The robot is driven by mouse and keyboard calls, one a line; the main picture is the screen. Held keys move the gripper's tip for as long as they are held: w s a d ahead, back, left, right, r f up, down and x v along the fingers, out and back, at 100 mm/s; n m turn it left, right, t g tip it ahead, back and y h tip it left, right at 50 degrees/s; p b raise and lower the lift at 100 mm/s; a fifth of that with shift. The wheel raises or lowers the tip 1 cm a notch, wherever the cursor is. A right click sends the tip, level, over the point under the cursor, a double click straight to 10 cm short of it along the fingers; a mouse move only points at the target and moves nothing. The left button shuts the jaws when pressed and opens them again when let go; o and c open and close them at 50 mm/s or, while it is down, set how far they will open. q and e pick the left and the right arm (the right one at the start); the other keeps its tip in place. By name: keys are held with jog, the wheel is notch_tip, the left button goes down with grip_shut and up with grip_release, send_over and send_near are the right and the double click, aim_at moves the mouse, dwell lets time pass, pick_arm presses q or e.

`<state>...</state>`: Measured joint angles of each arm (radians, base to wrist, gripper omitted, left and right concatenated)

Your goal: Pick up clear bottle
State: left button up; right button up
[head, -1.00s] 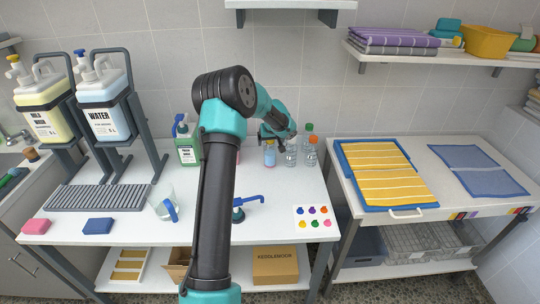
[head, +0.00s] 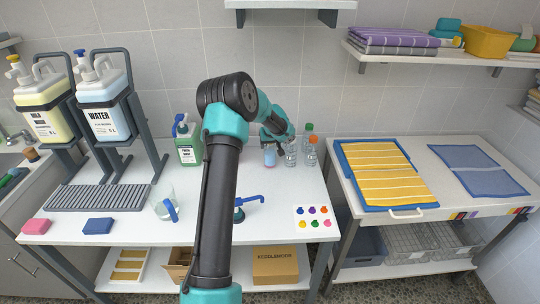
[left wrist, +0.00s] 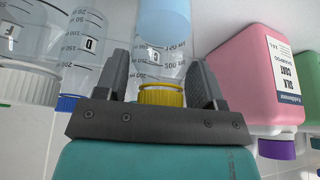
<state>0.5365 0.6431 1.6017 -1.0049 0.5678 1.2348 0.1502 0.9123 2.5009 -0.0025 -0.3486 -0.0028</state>
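Several clear bottles stand in a group at the back of the white table. In the head view one clear bottle (head: 312,155) has an orange cap, and a green-capped one (head: 308,138) stands behind it. A clear bottle holding blue liquid (head: 269,158) stands just left of them. My left gripper (head: 279,148) is at this group, partly hiding the bottle tops. In the left wrist view, my left gripper (left wrist: 162,88) is open, its fingers on either side of the yellow cap of the blue-liquid bottle (left wrist: 165,25), with gaps visible. My right gripper is not in view.
Close beside the fingers are a white-capped clear bottle (left wrist: 28,45), a blue-capped one marked D (left wrist: 86,55) and a pink shampoo bottle (left wrist: 255,75). A green bottle (head: 188,150), a clear jug (head: 162,200) and a paint card (head: 313,218) are on the table.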

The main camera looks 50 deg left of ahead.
pick_arm(q)
jog(key=c, duration=0.8)
jog(key=shift+r, duration=0.45)
notch_tip(320, 180, up, 3)
jog(key=shift+f, duration=0.15)
jog(key=s+d, duration=0.3)
jog(key=d, duration=0.1)
jog(key=s+d+r, duration=0.1)
jog(key=s+d, duration=0.6)
jog(key=d, duration=0.1)
jog(key=shift+s+r, duration=0.2)
jog(key=shift+s, duration=0.05)
